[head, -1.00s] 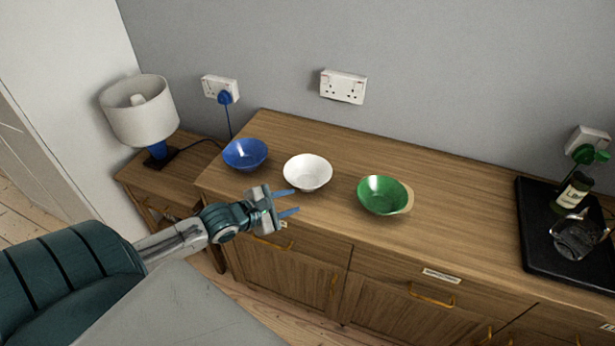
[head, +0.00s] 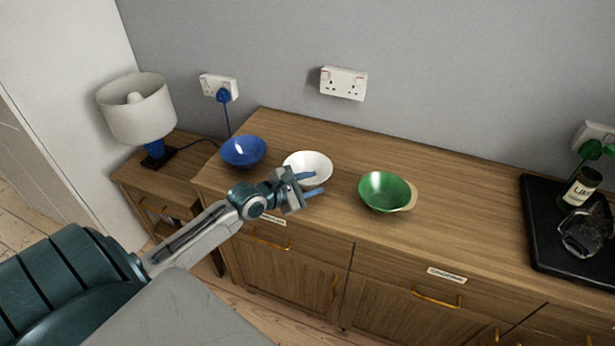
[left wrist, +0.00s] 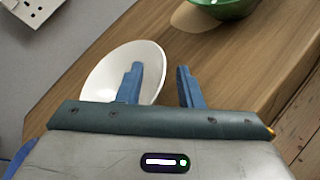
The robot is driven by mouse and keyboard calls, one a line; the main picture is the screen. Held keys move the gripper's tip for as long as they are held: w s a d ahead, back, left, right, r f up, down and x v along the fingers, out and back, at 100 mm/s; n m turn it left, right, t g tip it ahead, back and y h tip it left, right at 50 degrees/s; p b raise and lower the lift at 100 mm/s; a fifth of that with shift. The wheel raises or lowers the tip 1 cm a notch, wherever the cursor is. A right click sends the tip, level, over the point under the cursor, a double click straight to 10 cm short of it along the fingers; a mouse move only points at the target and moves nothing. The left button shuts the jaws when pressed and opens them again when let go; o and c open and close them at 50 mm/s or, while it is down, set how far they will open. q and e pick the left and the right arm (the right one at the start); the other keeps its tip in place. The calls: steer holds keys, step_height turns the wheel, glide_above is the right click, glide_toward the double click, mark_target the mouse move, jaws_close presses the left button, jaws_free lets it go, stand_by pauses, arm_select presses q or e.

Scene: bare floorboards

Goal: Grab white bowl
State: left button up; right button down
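The white bowl (head: 308,163) stands upright on the wooden cabinet, between a blue bowl (head: 243,151) and a green bowl (head: 384,190). My left gripper (head: 318,184) is open at the bowl's near side, its blue fingers overlapping the bowl's front edge in the head view. In the left wrist view the white bowl (left wrist: 105,75) lies ahead and to the left. One finger of the left gripper (left wrist: 158,88) shows in front of the bowl, the other over bare wood. I cannot tell whether a finger touches the bowl. My right gripper is not in view.
The cabinet top (head: 450,185) is clear right of the green bowl, up to a black tray (head: 545,245) with a bottle and a glass vessel. A lamp (head: 138,110) stands on a lower side table at left. Wall sockets (head: 343,83) are behind.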

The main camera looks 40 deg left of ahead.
arm_select(q)
steer(key=x, duration=0.2)
steer(key=shift+w+f, duration=0.15)
steer(key=shift+w, duration=0.2)
jaws_close()
